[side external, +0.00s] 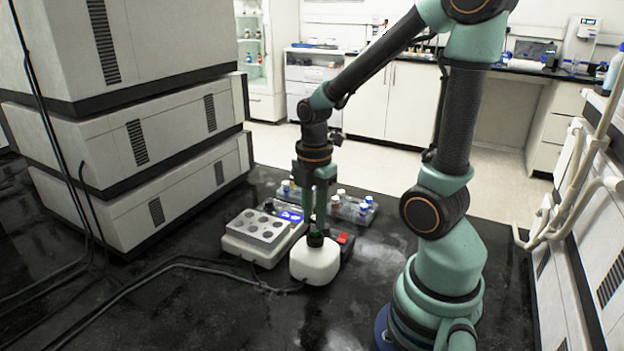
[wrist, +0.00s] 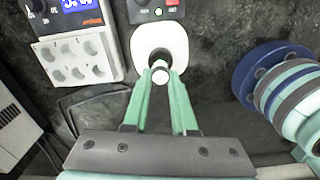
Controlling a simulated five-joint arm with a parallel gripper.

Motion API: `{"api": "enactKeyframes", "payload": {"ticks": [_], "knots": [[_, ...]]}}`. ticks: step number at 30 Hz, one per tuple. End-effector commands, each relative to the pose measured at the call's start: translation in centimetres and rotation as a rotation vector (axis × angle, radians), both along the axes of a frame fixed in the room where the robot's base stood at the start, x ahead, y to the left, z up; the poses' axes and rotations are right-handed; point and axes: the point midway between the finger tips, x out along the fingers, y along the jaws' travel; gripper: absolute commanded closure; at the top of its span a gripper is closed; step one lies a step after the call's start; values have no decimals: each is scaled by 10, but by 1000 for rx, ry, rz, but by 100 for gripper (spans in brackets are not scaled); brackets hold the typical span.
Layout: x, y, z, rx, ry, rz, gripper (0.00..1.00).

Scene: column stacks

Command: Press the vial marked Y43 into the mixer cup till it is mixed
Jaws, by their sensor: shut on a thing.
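The white mixer (side external: 315,262) stands on the black bench with a dark cup on top. It also shows in the wrist view (wrist: 174,32). My gripper (side external: 317,232) points straight down over it, with the fingertips right at the cup. In the wrist view my gripper (wrist: 161,78) is shut on a vial (wrist: 160,75), of which a pale round top shows between the fingertips. The vial's lower part is hidden by the fingers and cup, so I cannot tell how deep it sits. No Y43 marking is readable.
A grey block with round wells and a blue display (side external: 262,236) stands left of the mixer. A rack of several capped vials (side external: 352,210) is behind it. A dark control box with a red button (side external: 345,239) is close behind right. Cables cross the bench at left.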

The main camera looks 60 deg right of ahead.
Motion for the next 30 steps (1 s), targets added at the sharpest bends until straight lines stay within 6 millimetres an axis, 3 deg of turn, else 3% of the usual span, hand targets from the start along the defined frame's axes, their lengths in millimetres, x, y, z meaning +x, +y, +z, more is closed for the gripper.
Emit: {"api": "enactKeyframes", "payload": {"ticks": [30], "knots": [[0,0,-8,0,0,0,100]]}}
